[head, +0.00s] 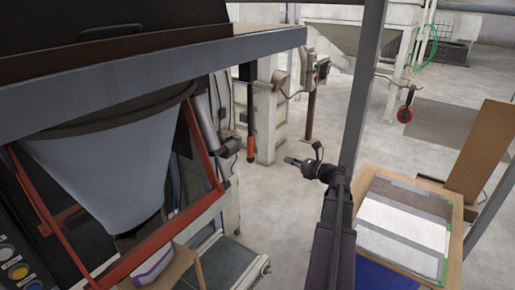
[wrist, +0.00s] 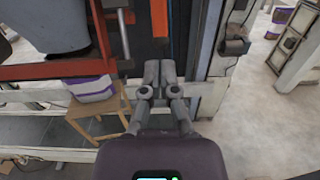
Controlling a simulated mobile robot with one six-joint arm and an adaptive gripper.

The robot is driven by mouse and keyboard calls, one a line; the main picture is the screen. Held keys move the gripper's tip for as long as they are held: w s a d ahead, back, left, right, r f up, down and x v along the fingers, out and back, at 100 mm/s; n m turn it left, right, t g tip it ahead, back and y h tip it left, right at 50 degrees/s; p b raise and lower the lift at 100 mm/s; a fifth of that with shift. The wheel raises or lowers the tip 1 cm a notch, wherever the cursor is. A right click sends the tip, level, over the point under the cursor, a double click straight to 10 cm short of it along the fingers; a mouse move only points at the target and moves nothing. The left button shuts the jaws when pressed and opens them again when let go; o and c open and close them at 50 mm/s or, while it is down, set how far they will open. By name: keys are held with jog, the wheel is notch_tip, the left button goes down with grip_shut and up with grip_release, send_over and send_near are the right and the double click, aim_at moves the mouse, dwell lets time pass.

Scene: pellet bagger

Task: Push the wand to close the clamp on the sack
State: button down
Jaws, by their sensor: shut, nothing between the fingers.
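A hanging rod, black above and orange at its lower end, looks like the wand (head: 250,130); it hangs upright below the steel beam. In the wrist view an orange bar at the top, likely the wand (wrist: 159,16), lies just beyond my fingertips. My gripper (head: 290,161) is shut and empty, in the air right of the rod and apart from it in the head view. It also shows in the wrist view (wrist: 158,66). A white and purple sack (head: 152,266) is under the grey hopper's spout, partly cut off; it shows in the wrist view (wrist: 92,88). I cannot make out the clamp clearly.
The grey hopper (head: 95,165) sits in a red-orange frame (head: 202,150) at left. A grey post (head: 362,85) stands right of my gripper. A wooden table with grey and white sheets (head: 400,220) is at right. Open floor lies behind my gripper.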

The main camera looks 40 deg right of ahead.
aim_at(253, 147)
jog(key=shift+w+a, duration=0.1)
jog(key=shift+w, duration=0.05)
jog(key=x, duration=1.3)
jog(key=shift+w, duration=0.35)
dwell(0.4)
